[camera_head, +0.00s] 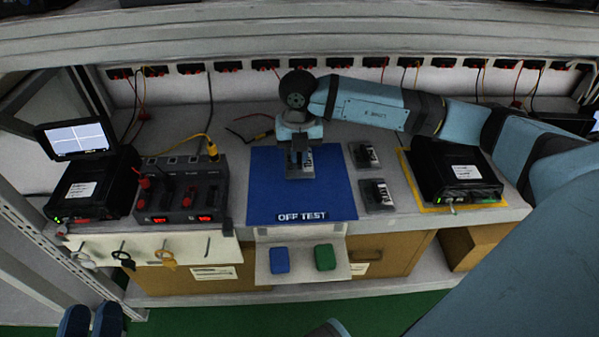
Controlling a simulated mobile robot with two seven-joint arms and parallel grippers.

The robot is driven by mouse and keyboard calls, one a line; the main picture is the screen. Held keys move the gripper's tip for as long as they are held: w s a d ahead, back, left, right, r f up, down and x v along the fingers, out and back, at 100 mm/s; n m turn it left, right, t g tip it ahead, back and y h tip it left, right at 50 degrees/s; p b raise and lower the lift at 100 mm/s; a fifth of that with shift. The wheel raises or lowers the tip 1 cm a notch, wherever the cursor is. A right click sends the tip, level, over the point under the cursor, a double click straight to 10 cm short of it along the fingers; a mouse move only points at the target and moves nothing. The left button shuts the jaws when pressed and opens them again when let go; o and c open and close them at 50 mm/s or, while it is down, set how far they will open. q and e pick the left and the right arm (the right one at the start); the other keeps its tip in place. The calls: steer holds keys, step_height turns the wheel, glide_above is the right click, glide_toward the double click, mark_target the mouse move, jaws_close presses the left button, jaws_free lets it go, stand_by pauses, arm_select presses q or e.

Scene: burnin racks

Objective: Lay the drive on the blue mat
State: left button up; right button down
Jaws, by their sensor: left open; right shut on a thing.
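The blue mat (265,190), marked "OFF TEST" along its front edge, lies in the middle of the bench. My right gripper (298,146) is over the mat's upper half, pointing down, and is shut on a grey drive (300,172) with a white label. The drive is over the mat; I cannot tell whether it touches it. The gripper hides part of the drive. My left gripper (91,318) is at the bottom left edge, its two blue fingers apart and empty, away from the bench.
Two more drives (364,155) (378,195) lie right of the mat. A black unit (455,172) stands on a yellow-edged area farther right. A red-lit supply box (181,190) stands left. A front shelf holds a blue block (279,260) and a green block (325,257).

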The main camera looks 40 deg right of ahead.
mark_target(299, 170)
arm_select(q)
steer(key=shift+w+d+f+g+b, duration=0.15)
steer(key=shift+f+g+b, duration=0.55)
steer(key=shift+f, duration=0.7)
arm_select(e)
steer(key=shift+f, duration=2.7)
steer(key=shift+f, duration=0.15)
steer(key=c, duration=1.2)
jaws_free()
arm_select(q)
steer(key=shift+f, duration=0.1)
